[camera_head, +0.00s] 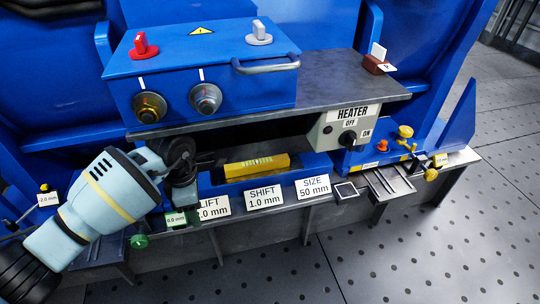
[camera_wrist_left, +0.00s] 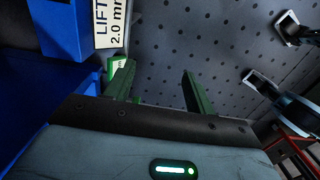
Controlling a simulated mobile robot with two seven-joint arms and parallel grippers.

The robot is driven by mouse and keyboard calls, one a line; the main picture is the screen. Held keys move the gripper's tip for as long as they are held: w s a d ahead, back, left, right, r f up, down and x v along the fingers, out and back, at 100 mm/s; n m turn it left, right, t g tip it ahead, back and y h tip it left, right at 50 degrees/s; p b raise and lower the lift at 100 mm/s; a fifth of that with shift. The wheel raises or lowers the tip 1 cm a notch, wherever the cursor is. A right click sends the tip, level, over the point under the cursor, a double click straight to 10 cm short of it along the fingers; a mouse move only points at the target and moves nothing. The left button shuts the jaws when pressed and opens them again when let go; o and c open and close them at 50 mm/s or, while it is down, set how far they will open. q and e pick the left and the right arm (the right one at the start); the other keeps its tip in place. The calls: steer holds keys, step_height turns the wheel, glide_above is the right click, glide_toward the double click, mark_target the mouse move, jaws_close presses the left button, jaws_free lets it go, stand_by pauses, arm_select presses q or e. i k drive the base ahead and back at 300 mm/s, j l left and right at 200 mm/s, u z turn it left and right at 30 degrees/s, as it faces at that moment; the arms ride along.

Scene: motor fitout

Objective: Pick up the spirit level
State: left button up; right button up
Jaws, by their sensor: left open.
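The spirit level is most likely the yellow bar (camera_head: 256,166) with dark lettering. It lies in a blue tray (camera_head: 297,178) under the grey shelf; it does not show in the left wrist view. My left gripper (camera_head: 183,205) is left of the bar and apart from it, beside the LIFT label, partly hidden by its own wrist. In the left wrist view its two green fingers (camera_wrist_left: 158,78) are spread, with floor between them and nothing held. My right gripper does not show.
A grey shelf (camera_head: 345,85) overhangs the bar and carries a blue control box (camera_head: 215,60). The heater switch box (camera_head: 345,127) stands to the right. Labels SHIFT (camera_head: 264,197) and SIZE (camera_head: 313,187) line the front edge. The floor in front is clear.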

mark_target(274, 162)
steer(key=i+l, duration=0.65)
steer(key=i, duration=0.1)
